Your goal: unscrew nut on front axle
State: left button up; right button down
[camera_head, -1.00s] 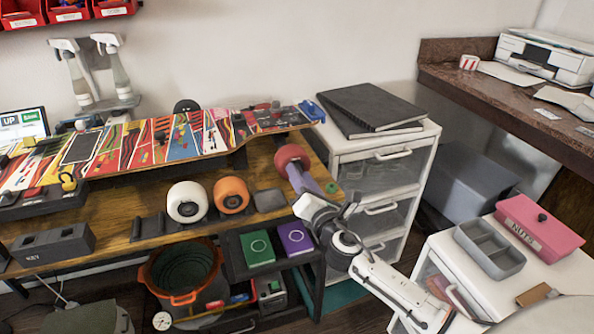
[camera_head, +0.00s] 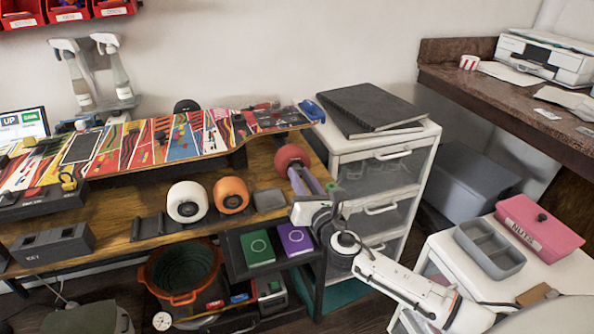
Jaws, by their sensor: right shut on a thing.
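My right gripper (camera_head: 309,200) comes in from the lower right and is shut on a purple tool (camera_head: 297,180). The tool's far end is at the red wheel's lower front; whether it touches the nut cannot be told. A white wheel (camera_head: 187,202) and an orange wheel (camera_head: 231,195) are on the bench's front edge. My left gripper is out of view.
A white drawer unit (camera_head: 400,155) with a black book (camera_head: 370,105) stands right of the bench. An orange-rimmed bucket (camera_head: 184,298) is below the bench. A grey divided tray (camera_head: 489,247) and a pink NUTS box (camera_head: 539,229) sit on a white cabinet at right.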

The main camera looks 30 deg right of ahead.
jog(key=shift+n, duration=0.3)
jog(key=n, duration=0.5)
jog(key=shift+n, duration=0.4)
jog(key=n, duration=0.5)
jog(key=shift+n, duration=0.4)
jog(key=c, duration=1.5)
grip_release()
jog(key=shift+c, duration=1.2)
